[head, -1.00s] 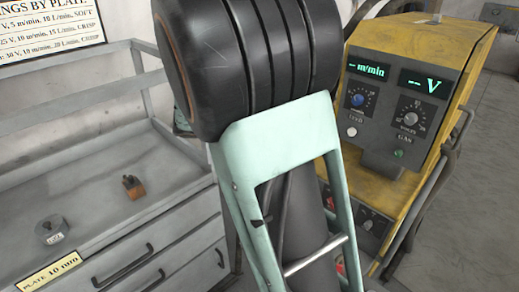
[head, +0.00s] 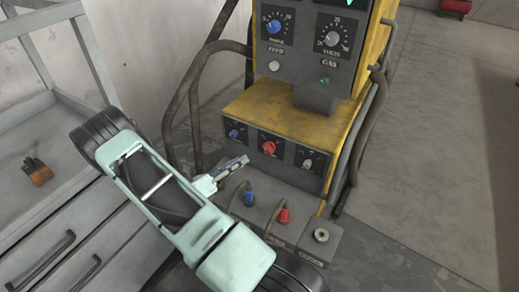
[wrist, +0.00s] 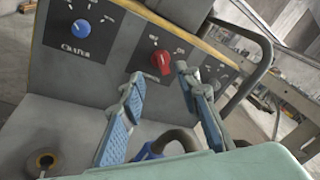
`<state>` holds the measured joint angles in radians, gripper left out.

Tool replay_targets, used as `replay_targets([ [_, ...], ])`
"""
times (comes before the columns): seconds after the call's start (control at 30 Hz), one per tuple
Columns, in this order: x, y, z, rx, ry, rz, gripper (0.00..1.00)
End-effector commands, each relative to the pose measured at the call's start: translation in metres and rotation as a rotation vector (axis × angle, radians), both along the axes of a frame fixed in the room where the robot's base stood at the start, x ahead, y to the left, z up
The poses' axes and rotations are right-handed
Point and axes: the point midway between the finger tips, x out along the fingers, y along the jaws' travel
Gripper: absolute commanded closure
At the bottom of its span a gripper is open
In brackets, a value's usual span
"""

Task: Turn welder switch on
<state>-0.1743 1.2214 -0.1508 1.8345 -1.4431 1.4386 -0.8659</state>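The yellow welder (head: 335,125) stands right of centre in the head view. Its lower panel carries a red rotary switch (head: 268,147) between a blue knob (head: 235,134) and a grey knob (head: 307,164). In the wrist view the red switch (wrist: 160,62) sits upper centre, with the blue knob (wrist: 81,28) to its left, marked CRATER. My gripper (head: 245,160) is just left of and below the red switch in the head view. In the wrist view my gripper (wrist: 158,74) is open, its blue-padded fingers apart and empty, with the switch beyond and between the tips. No contact shows.
Blue (head: 249,197) and red (head: 284,214) cable plugs stand on the ledge below the panel. A tube rail (head: 190,90) and cables run left of the welder. A grey drawer bench (head: 50,215) is at the left.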

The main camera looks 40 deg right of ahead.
Motion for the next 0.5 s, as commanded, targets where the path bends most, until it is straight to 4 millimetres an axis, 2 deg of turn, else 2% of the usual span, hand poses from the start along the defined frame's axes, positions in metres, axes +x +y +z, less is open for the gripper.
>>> replay_targets([
  [0.17,-0.002,-0.019,-0.003,-0.005,0.009,-0.004,0.7],
  [0.5,-0.002,-0.082,-0.003,-0.003,0.006,-0.004,0.7],
])
